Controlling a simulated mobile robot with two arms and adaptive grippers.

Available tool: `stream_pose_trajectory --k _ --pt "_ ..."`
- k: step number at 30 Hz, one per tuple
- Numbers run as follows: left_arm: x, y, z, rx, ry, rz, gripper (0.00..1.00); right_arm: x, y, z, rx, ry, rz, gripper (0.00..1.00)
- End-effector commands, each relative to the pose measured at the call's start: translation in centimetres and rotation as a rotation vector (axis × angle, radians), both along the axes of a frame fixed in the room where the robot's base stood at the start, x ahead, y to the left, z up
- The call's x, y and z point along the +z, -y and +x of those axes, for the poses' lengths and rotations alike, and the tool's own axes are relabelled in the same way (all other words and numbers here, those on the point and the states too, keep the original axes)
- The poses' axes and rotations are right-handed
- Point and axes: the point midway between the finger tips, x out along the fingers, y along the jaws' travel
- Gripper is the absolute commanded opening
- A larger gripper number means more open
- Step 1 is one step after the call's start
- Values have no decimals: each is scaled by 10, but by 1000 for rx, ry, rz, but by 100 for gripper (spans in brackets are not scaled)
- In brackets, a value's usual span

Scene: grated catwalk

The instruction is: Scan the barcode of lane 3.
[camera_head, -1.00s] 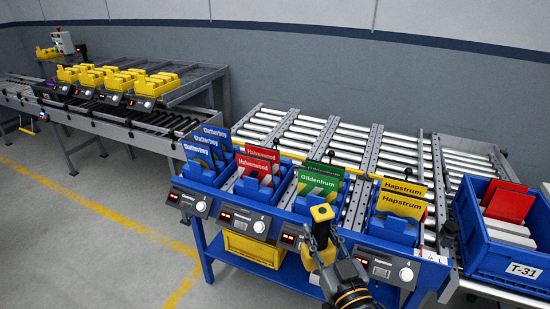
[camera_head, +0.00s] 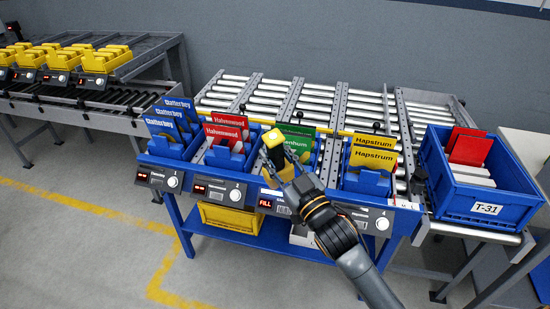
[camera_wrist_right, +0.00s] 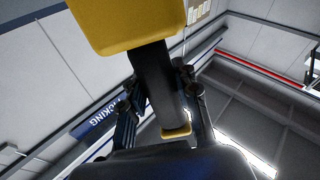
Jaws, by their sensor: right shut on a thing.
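My right gripper (camera_head: 287,168) is shut on a yellow-and-black hand scanner (camera_head: 273,140). In the right wrist view the gripper (camera_wrist_right: 158,105) closes around the scanner's black handle (camera_wrist_right: 153,80), under its yellow head (camera_wrist_right: 115,22). The scanner is in front of the green cards (camera_head: 299,138) of the third lane from the left, partly covering them. Below it, that lane's panel shows a red "FILL" display (camera_head: 265,203) and a small whitish label (camera_head: 283,209), too small to read. The gripper and arm hide the panel's right part. My left gripper is out of view.
Blue "Clatterboy" (camera_head: 165,125), red "Halvenwood" (camera_head: 224,132) and yellow "Hapstrum" (camera_head: 373,158) cards stand in the other lanes. A blue crate marked T-31 (camera_head: 487,208) is at right. A yellow bin (camera_head: 228,220) sits below the lanes. Open floor lies at front left.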

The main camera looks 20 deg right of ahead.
Motion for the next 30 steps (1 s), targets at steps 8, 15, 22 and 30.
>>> stream_pose_trajectory --k 8,15,22,30 --pt "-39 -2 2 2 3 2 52 -37 6 9 0 2 0 0" --pt "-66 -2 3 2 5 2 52 -64 12 17 0 3 0 0" --pt "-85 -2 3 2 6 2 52 -83 16 23 1 3 0 0" --pt "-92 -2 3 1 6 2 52 -89 17 26 1 3 0 0"
